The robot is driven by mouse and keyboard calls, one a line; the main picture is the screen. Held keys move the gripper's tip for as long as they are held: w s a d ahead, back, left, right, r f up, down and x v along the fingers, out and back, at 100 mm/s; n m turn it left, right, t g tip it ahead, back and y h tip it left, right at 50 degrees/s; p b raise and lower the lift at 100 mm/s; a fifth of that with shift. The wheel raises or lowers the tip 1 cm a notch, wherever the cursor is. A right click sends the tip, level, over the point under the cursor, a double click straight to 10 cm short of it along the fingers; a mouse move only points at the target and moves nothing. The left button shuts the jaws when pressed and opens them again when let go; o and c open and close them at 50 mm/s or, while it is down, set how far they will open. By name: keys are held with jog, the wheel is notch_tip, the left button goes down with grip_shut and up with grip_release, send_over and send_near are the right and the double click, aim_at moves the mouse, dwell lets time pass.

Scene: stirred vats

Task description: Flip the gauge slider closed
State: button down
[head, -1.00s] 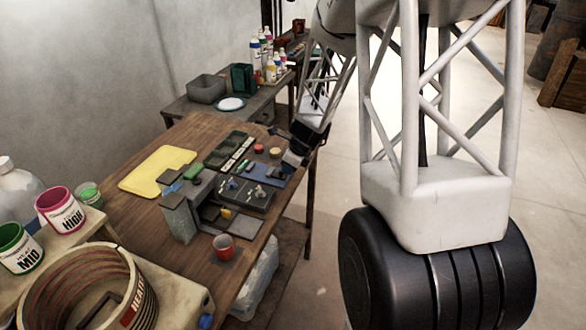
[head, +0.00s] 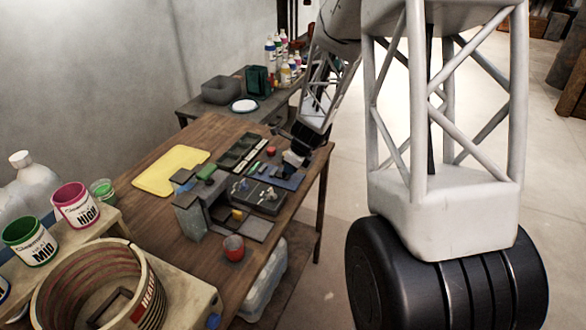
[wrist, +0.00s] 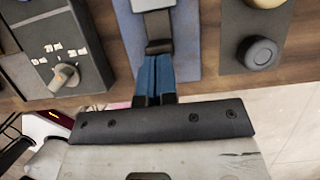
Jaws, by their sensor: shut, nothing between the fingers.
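My gripper (wrist: 157,66) has its two blue fingers pressed together, with nothing between them. In the wrist view the fingertips lie right at a dark block (wrist: 159,47), which looks like the gauge slider, on a pale metal strip (wrist: 152,4). I cannot tell whether they touch it. The strip lies over a blue mat (wrist: 187,42). In the head view my gripper (head: 296,158) is low over the right edge of the table, by the blue mat (head: 289,181). There the slider is too small or hidden to make out.
A grey control box (wrist: 93,45) with a knob (wrist: 65,76) stands left of the fingers.

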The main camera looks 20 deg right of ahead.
jog(key=shift+s+d+f, duration=0.1)
jog(key=shift+s+d, duration=0.45)
jog(key=shift+s, duration=0.1)
jog(key=shift+s+d+r, duration=0.2)
jog(key=shift+s+d, duration=0.25)
jog(key=shift+d, duration=0.05)
jog(key=shift+s+d+r, duration=0.2)
jog(key=shift+s+d, duration=0.2)
jog(key=shift+d, duration=0.05)
jog(key=v, duration=0.9)
jog(key=shift+r, duration=0.2)
